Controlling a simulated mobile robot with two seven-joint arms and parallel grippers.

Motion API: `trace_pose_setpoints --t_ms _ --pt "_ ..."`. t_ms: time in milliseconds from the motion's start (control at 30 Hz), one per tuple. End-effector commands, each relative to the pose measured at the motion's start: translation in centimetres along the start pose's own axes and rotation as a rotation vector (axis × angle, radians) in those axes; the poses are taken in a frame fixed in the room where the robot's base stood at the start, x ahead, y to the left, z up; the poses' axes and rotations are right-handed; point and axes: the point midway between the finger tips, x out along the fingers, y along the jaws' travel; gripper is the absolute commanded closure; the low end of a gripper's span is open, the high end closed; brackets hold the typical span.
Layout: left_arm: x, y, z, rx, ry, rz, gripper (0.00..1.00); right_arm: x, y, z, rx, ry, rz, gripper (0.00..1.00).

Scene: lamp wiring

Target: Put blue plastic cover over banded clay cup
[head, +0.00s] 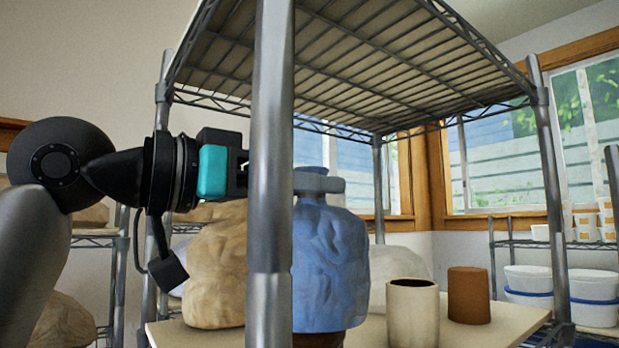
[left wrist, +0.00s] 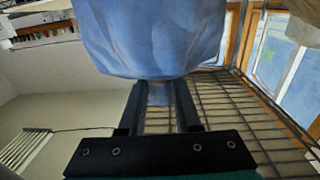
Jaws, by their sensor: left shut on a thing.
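The blue plastic cover (head: 328,262) hangs upright in the head view, partly behind the front shelf post. My left gripper (head: 318,183) comes in from the left behind that post and is shut on the cover's top. In the left wrist view, the cover (left wrist: 150,40) spreads out beyond the fingers (left wrist: 158,95), its narrow top pinched between them. A dark brown clay piece (head: 320,339) shows just below the cover's lower edge. Most of it is hidden, so I cannot tell its bands or how far the cover encloses it. My right gripper is not in view.
On the same shelf board (head: 385,333) stand a cream cup (head: 412,312) and a brown cup (head: 469,295) to the right. A tan wrapped lump (head: 215,270) stands left of the post. The metal post (head: 270,200) and wire shelf (head: 350,55) bound the space.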

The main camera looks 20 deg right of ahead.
Motion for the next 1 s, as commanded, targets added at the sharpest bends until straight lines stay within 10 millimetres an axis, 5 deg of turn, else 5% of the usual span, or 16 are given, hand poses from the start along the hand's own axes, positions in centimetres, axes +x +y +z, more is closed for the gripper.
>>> trace_pose_setpoints --t_ms 600,1000 --pt "0.0 0.0 5.2 0.0 0.001 -0.001 1.0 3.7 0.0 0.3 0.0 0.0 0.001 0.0" --pt "0.0 0.0 6.9 0.0 0.001 -0.001 1.0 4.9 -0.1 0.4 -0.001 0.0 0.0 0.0"
